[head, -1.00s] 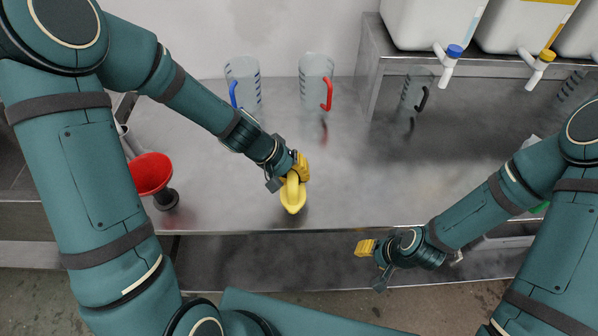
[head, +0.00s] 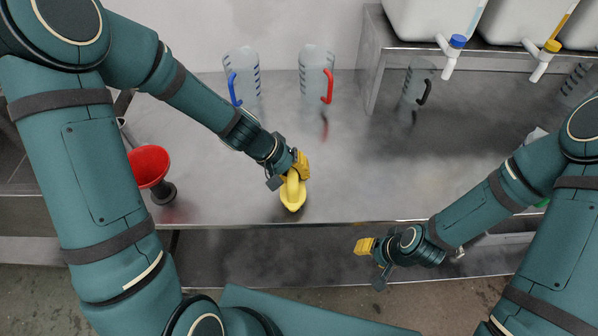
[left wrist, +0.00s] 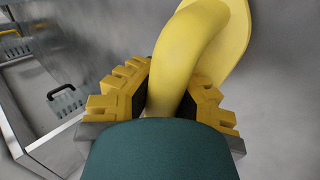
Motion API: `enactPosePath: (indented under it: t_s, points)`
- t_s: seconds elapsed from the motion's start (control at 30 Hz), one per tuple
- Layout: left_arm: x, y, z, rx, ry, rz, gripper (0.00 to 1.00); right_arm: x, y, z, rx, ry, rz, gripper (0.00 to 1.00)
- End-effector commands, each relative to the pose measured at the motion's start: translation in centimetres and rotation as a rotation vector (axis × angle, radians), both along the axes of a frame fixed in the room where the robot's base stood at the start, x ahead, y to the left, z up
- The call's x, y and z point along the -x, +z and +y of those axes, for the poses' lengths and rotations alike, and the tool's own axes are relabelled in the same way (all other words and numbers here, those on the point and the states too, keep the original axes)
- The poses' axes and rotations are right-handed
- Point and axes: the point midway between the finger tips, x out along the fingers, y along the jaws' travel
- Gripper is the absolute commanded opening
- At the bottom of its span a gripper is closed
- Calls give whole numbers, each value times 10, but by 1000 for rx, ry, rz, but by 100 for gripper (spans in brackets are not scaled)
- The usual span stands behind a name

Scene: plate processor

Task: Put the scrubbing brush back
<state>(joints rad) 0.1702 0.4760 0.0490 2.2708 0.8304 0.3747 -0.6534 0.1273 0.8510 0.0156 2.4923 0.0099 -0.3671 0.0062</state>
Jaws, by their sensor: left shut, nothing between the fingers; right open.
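The yellow scrubbing brush (head: 293,195) has a curved handle and a broad body; any bristles are hidden. My left gripper (head: 297,170) is above the front part of the steel table, with its fingers around the handle. In the left wrist view the brush handle (left wrist: 190,50) passes between the yellow fingers of my left gripper (left wrist: 165,92), and the broad body is beyond at upper right. The brush hangs at the table's front edge; I cannot tell whether it touches the top. My right gripper (head: 364,246) is open and empty, in front of the table.
On the steel table (head: 270,120) stand a blue-handled jug (head: 243,75), a red-handled jug (head: 314,75) and a black-handled jug (head: 417,85). A red funnel (head: 150,166) stands at the left. White canisters with taps (head: 455,46) sit on a raised shelf. The table's middle is clear.

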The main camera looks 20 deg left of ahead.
Motion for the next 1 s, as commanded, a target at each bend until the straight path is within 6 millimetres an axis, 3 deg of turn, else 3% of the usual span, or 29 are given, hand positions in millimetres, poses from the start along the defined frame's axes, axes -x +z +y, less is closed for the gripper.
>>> enactPosePath:
  t_s: [0.47,0.5,0.6,1.0]
  points:
    - [0,-8,0,0,-1,-1,0,0,-10,0,0,0,0,47]
    - [0,-8,0,0,-1,-1,6,0,-9,0,0,0,0,47]
    - [0,-8,0,0,0,0,39,0,-9,0,0,0,0,47]
    - [2,-11,2,-4,3,6,39,0,-9,0,0,0,0,47]
